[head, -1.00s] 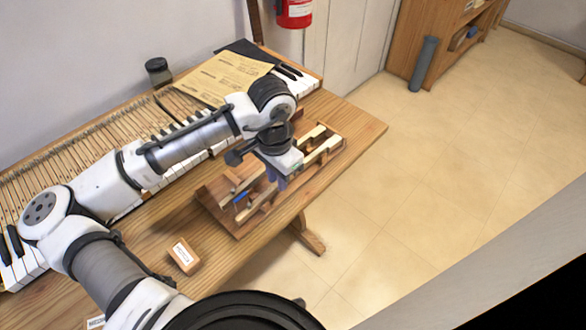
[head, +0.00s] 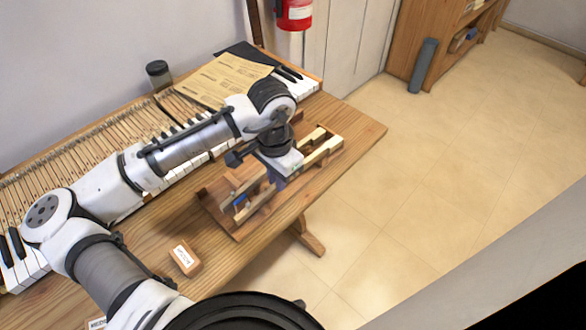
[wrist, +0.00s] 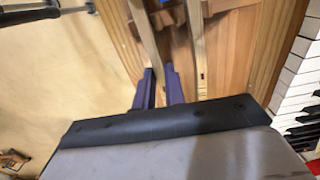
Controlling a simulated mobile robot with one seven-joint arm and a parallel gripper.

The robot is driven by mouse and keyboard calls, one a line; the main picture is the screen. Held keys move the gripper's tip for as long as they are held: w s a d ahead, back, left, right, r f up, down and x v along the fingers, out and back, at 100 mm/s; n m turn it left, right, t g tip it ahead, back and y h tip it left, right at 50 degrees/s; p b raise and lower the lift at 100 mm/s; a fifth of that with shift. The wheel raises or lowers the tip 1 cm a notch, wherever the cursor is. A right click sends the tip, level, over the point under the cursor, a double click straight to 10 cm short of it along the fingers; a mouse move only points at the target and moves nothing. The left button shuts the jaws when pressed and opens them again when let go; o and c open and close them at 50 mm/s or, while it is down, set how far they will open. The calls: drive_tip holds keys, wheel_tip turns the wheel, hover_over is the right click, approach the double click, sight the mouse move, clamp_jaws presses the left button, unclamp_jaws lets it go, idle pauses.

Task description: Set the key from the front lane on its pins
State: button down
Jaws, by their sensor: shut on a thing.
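My gripper (head: 277,183) is over the wooden rack (head: 226,228) near the front edge of the bench. In the wrist view its two purple fingers (wrist: 160,88) are shut on a long pale wooden key (wrist: 146,35), which runs up and out of the top of the picture. In the head view the key is partly hidden by my gripper and hard to tell from the rack. A second wooden key or bar (wrist: 197,45) lies beside it in the wrist view. The piano keyboard (head: 130,205) runs along the bench behind my arm. The pins cannot be made out.
A small labelled wooden block (head: 185,258) lies on the bench left of the rack. A paper sheet (head: 222,78) and a dark jar (head: 158,73) are at the back. The bench's right end (head: 355,125) is clear.

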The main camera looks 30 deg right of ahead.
drive_tip(key=shift+r+p, duration=3.5)
drive_tip(key=shift+r, duration=0.4)
